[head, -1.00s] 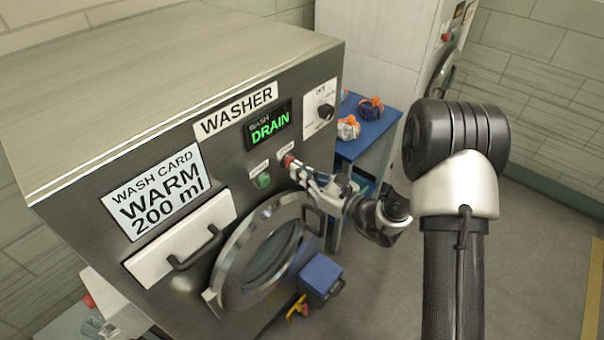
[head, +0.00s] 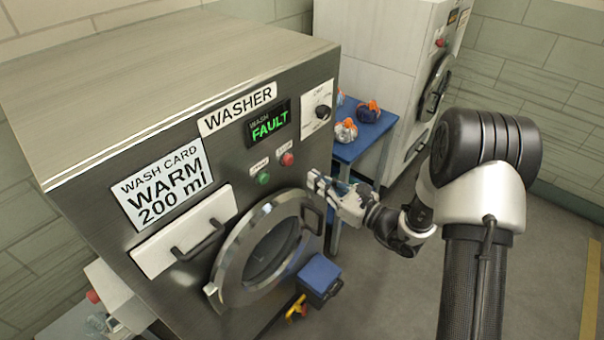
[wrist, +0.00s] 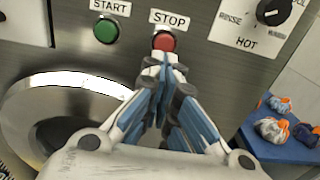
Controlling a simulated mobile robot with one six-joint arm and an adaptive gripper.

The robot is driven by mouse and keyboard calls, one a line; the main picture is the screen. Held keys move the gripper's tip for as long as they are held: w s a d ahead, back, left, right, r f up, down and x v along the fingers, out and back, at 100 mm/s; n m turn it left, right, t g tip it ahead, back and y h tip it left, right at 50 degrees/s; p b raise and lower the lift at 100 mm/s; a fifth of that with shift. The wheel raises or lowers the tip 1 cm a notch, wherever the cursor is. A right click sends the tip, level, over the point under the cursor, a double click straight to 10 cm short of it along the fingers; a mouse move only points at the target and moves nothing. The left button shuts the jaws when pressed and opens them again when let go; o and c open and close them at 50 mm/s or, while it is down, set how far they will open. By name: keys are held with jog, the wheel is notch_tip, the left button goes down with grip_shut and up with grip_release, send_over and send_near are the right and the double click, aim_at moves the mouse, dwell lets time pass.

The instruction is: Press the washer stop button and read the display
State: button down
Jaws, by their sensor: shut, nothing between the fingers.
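The washer (head: 150,80) stands at the left in the head view. Its display (head: 268,124) reads "WASH" in small letters and "FAULT" in green. The red stop button (head: 287,159) sits below the display, right of the green start button (head: 263,178). In the wrist view the red stop button (wrist: 164,41) shows under its STOP label, just beyond my fingertips. My gripper (head: 314,180) is shut and empty, in front of the panel and apart from the stop button in the head view. It also fills the middle of the wrist view (wrist: 165,62).
The round door (head: 222,270) and the drawer handle (head: 200,240) stick out below the panel. A dial (head: 322,112) is at upper right. A blue table (head: 362,143) with several orange-capped items stands behind. A blue box (head: 319,272) is on the floor.

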jog(key=v, duration=0.6)
jog(key=shift+w+d+f+p, duration=0.2)
jog(key=shift+w+f+p, duration=0.05)
jog(key=shift+p, duration=0.15)
jog(key=s+a+r+n+g+h, duration=0.1)
jog(key=s+a+r+n+g, duration=0.25)
jog(key=s+n, duration=0.2)
jog(key=s+a+r+n+g+h, duration=0.1)
jog(key=s+a+r+n+g, duration=0.1)
jog(key=s+r+n+g, duration=0.4)
jog(key=s+a+r+n+g, duration=0.15)
jog(key=s+n, duration=0.25)
jog(key=s, duration=0.4)
jog(key=s+d+r+n+t+h, duration=0.1)
jog(key=s+d+n+t+h, duration=0.1)
jog(key=s+d+n+h, duration=0.2)
jog(key=s+d+r+n+t+h, duration=0.2)
jog(key=s+d+n+h, duration=0.3)
jog(key=d+h, duration=0.3)
jog(key=d+n, duration=0.1)
jog(key=d, duration=0.2)
jog(key=shift+s+t, duration=0.2)
jog(key=shift+t, duration=0.2)
